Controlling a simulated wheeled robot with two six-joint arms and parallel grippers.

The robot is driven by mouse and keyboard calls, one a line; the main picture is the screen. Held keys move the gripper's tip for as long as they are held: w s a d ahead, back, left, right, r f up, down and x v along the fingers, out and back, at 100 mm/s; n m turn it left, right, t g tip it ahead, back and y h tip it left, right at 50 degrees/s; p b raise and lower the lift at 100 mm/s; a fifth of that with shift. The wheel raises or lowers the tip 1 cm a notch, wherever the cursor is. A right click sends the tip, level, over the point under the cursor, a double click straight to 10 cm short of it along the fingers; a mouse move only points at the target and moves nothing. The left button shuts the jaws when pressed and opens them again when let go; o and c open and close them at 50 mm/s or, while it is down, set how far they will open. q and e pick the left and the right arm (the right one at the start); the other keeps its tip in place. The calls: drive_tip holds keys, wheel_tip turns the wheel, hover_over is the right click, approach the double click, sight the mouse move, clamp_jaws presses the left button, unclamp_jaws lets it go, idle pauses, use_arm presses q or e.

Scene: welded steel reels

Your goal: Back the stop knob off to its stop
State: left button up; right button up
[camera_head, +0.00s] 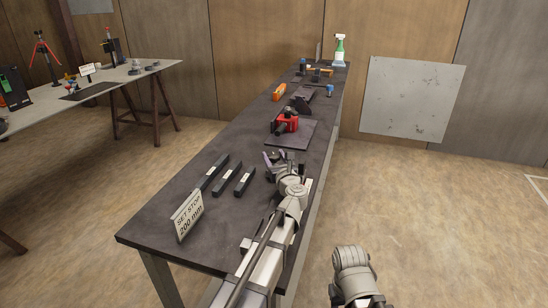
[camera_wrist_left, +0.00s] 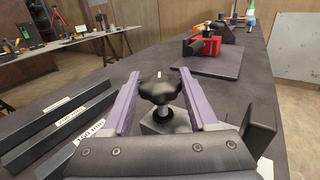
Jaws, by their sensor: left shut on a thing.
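The stop knob (camera_wrist_left: 160,88) is a black lobed knob with a small white mark on its rim. A white sign (camera_head: 188,215) reading "SET STOP 200 mm" stands at the bench's near left. My right gripper is not seen; only part of that arm shows.
A green spray bottle (camera_head: 340,50) stands at the far end. Floor to the right is clear.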

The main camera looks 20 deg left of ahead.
use_arm(q)
drive_tip(key=shift+n+g+y, duration=1.1)
drive_tip(key=shift+n+y, duration=0.1)
drive_tip(key=shift+y, duration=0.6)
drive_tip(key=o, duration=1.4)
drive_tip(key=shift+c, duration=0.2)
drive_tip(key=shift+s, duration=0.1)
